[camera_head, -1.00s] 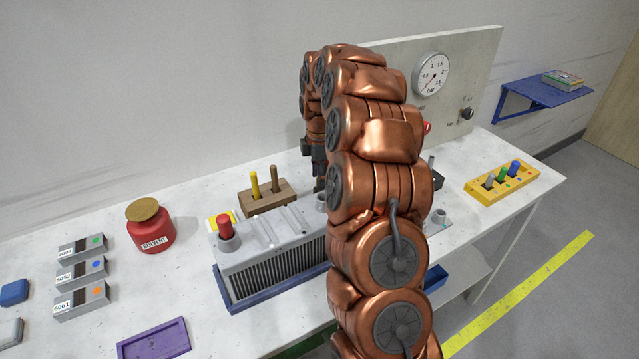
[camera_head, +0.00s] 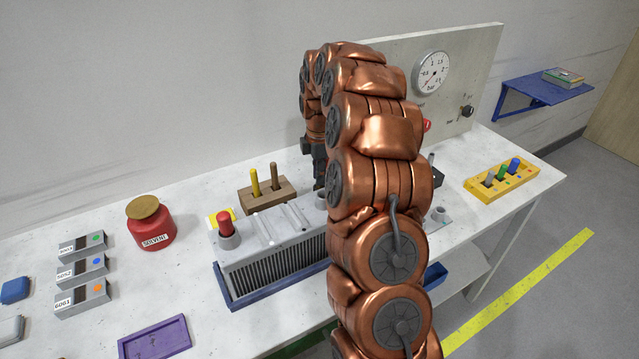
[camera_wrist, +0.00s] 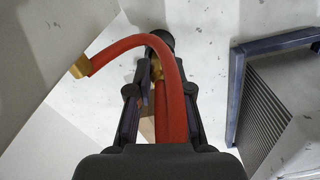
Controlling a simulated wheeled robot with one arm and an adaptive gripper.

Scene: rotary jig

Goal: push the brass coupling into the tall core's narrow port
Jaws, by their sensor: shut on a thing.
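In the wrist view, my gripper (camera_wrist: 160,92) is shut around a brass coupling (camera_wrist: 157,72) on a red hose (camera_wrist: 172,105). The hose arches left to another brass end (camera_wrist: 79,67). A dark round part (camera_wrist: 161,42) sits just beyond the fingertips. In the head view, my gripper (camera_head: 318,172) is partly hidden by my arm, above the back right of a grey finned core (camera_head: 270,262) in a blue tray. This core has a red-topped port at its left. I cannot make out the narrow port or whether the coupling touches it.
A wooden block (camera_head: 266,194) with two pegs stands behind the core. A red solvent jar (camera_head: 151,225), several grey blocks and a purple tray (camera_head: 155,339) lie to the left. A yellow rack (camera_head: 502,181) is at right. A gauge panel (camera_head: 465,75) stands behind my arm.

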